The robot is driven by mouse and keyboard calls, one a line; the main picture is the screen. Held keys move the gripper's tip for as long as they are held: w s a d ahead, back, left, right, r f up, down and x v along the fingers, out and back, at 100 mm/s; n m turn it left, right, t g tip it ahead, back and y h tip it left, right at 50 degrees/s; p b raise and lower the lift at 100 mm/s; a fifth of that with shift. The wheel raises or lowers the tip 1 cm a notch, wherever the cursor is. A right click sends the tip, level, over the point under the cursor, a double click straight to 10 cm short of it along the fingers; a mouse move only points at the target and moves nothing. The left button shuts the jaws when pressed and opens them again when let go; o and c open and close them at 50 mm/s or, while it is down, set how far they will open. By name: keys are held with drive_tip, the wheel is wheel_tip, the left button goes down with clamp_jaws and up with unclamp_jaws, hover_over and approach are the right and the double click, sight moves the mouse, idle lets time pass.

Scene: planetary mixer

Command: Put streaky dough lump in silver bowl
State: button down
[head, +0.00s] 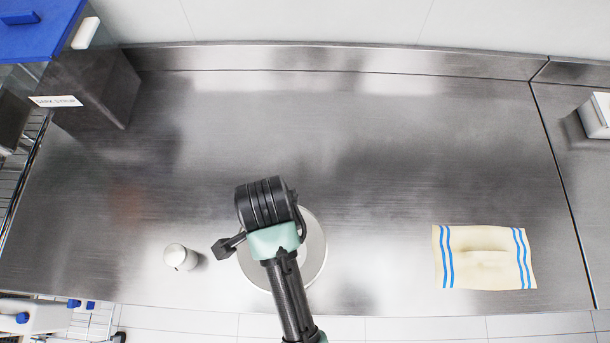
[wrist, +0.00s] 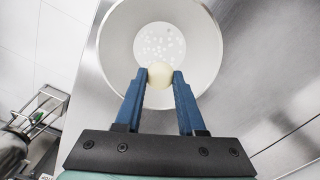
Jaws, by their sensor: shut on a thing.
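The silver bowl (head: 317,256) stands on the steel counter, partly hidden under my arm in the head view. In the wrist view the bowl (wrist: 112,52) fills the upper middle, with small white bits on its floor. My gripper (wrist: 160,77) is shut on a pale, round dough lump (wrist: 160,74), which sits between the two blue fingertips over the bowl's opening. The height of the lump above the bowl floor is hard to judge. Streaks on the lump cannot be made out. In the head view the fingers and lump are hidden behind my arm.
A small white container (head: 180,257) stands left of the bowl. A cream cloth with blue stripes (head: 485,258) lies at the right. A dark, labelled bin with a blue lid (head: 95,85) is at the back left. The counter's middle and back are clear.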

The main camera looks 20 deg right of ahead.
drive_tip(key=shift+d+f, duration=0.15)
drive_tip(key=shift+f, duration=0.25)
drive_tip(key=f, duration=0.4)
drive_tip(key=shift+s+a+p, duration=0.15)
drive_tip(key=shift+a+p, duration=0.15)
drive_tip(key=shift+p, duration=0.05)
drive_tip(key=shift+f, duration=2.5)
drive_tip(key=shift+f, duration=0.1)
drive_tip(key=shift+f, duration=0.1)
drive_tip(key=c, duration=0.5)
unclamp_jaws()
